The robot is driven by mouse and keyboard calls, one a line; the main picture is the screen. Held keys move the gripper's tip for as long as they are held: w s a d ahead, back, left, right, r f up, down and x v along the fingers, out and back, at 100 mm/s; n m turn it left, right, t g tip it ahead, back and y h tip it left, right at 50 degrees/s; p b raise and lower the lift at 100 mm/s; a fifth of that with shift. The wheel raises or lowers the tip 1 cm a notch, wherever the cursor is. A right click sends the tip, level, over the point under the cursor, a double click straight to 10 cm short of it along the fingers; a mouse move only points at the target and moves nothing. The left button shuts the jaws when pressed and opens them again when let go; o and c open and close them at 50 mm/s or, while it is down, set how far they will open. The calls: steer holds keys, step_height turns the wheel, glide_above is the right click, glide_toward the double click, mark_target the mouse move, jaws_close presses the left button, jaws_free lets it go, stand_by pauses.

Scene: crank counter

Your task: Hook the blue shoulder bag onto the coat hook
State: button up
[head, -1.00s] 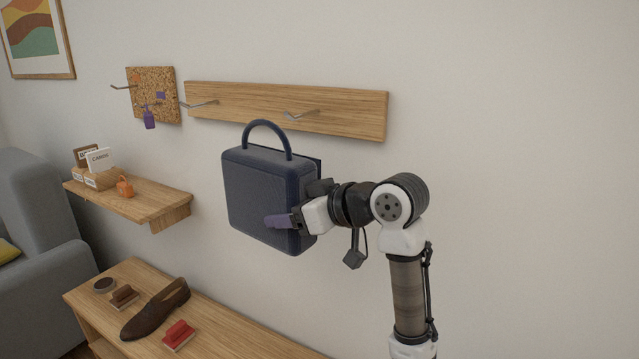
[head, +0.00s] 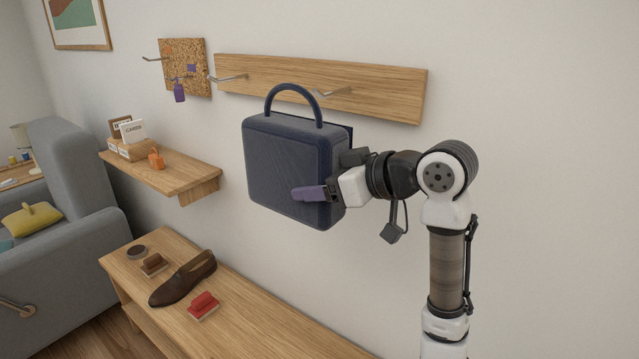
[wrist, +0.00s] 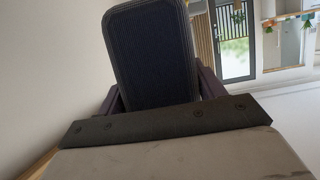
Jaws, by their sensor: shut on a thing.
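The blue shoulder bag (head: 290,172) is a dark navy box-shaped bag with an arched handle (head: 293,92) on top. It hangs upright in the air in front of the wall. My gripper (head: 315,194) is shut on its right side, low on the body, one purple finger across the front face. The bag's side (wrist: 153,55) fills the middle of the wrist view between the fingers. The coat hook (head: 334,92) is a metal peg on the wooden wall board (head: 390,92). The handle's top is near the peg's height in the picture. I cannot tell the depth gap between them.
Another metal hook (head: 230,78) is further left on the board. A corkboard (head: 185,55) with a purple item hangs beside it. A wooden shelf (head: 185,170) with cards is at left. Below, a bench (head: 255,320) holds a brown shoe (head: 183,280) and brushes. The wall at right is bare.

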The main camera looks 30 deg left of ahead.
steer(key=shift+w+d+f+p, duration=0.1)
steer(key=shift+w+d+p, duration=0.1)
steer(key=shift+w, duration=0.7)
steer(key=shift+w+d+f+p, duration=0.1)
steer(key=shift+w+p, duration=0.05)
steer(key=shift+w, duration=0.7)
steer(key=shift+w+d+p, duration=0.15)
steer(key=shift+w+p, duration=0.05)
steer(key=shift+w, duration=0.7)
